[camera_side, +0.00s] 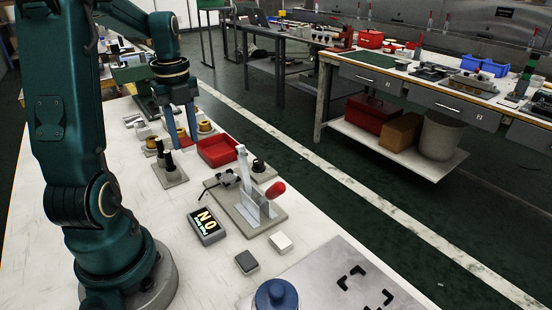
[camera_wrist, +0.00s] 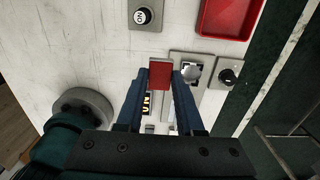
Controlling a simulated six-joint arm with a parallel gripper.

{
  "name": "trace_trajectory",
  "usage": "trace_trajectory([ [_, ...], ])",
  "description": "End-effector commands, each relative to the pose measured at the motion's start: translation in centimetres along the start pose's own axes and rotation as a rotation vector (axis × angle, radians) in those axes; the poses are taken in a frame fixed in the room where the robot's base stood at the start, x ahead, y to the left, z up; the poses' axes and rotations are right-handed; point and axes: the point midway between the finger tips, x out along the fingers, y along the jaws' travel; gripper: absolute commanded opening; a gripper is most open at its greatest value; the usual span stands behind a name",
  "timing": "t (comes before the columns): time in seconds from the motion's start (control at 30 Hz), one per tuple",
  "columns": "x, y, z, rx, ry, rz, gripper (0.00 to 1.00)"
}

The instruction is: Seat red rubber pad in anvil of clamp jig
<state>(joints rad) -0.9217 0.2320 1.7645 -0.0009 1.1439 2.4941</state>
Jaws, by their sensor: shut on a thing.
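My gripper (camera_wrist: 160,78) is shut on the red rubber pad (camera_wrist: 160,73), a flat reddish block between the fingertips in the wrist view. The clamp jig (camera_side: 255,207) stands nearer the camera, a grey plate with an upright light lever and a red grip, apart from my gripper. The wrist view shows what appears to be its plate (camera_wrist: 206,60), partly covered by the right finger. The anvil cannot be told apart clearly.
A red tray (camera_side: 233,160) lies behind the jig, with a black knob on a plate (camera_side: 259,167) beside it. A dark display block (camera_side: 206,226) and a blue round thing (camera_side: 276,294) are nearer. White bench (camera_side: 150,215) is clear at left.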

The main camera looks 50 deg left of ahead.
Motion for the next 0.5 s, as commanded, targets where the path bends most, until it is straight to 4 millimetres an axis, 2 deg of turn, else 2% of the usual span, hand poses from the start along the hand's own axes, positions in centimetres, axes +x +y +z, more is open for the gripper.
trace_trajectory([
  [0.1,1.8,-2.4,-1.6,0.010,0.005,0.004,0.00],
  [0.3,4.0,-5.7,-3.5,0.006,0.003,0.003,0.00],
  [0.5,5.0,-7.0,-4.2,0.000,0.001,0.002,0.00],
])
